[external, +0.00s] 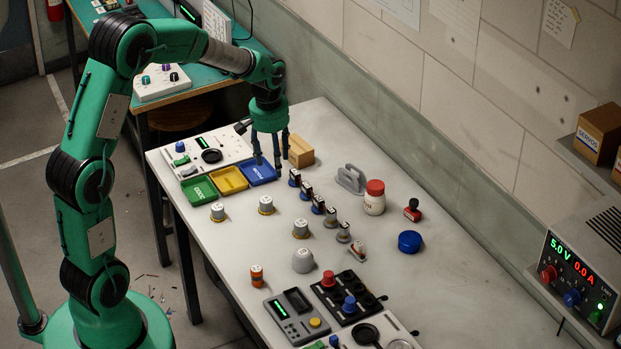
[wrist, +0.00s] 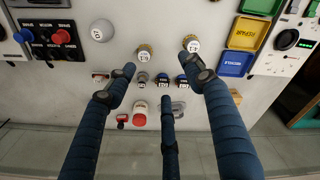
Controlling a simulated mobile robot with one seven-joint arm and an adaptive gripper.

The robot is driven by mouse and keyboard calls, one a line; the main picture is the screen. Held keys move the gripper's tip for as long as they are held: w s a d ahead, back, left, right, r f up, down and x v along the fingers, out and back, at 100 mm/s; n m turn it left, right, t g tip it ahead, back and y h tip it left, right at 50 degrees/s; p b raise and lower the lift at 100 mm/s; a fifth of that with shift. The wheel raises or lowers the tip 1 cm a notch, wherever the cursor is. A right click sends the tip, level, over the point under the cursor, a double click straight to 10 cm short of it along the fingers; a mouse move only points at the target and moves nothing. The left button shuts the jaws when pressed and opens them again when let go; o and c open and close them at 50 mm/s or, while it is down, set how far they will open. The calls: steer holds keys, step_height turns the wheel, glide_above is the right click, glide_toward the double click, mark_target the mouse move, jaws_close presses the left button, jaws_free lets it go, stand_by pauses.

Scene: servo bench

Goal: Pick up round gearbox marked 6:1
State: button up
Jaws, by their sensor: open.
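Several round gearboxes with labelled white tops stand upright on the bench. In the external view, grey ones with yellowish bases stand at the centre (external: 300,229), near the blue tray (external: 266,205) and before the green tray (external: 217,212). In the wrist view, one gearbox (wrist: 144,51) is left of centre and another (wrist: 191,43) is at upper right. The ratio marks are too small to read surely. My gripper (external: 268,160) is open and empty above the blue tray's far side; its three fingers (wrist: 160,72) spread in the wrist view.
Green, yellow and blue trays (external: 229,180) lie at the back left. A row of small servos (external: 318,204) runs across the middle. A wooden block (external: 300,152), a red-lidded jar (external: 374,198) and a black knob panel (external: 350,296) stand around them.

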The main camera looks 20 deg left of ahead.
steer(key=g, duration=0.1)
glide_above(301, 223)
step_height(301, 223, down, 9)
steer(key=shift+w+a, duration=0.2)
steer(key=shift+f, duration=0.1)
step_height(301, 223, down, 8)
steer(key=shift+f+b, duration=0.2)
steer(key=shift+b, duration=0.25)
steer(key=shift+f, duration=0.1)
steer(key=shift+s+d+f+b, duration=0.15)
steer(key=shift+f+b, duration=0.1)
steer(key=shift+f, duration=1)
steer(key=shift+s+d+f+b, duration=0.1)
steer(key=shift+f+b, duration=0.15)
steer(key=shift+f, duration=1)
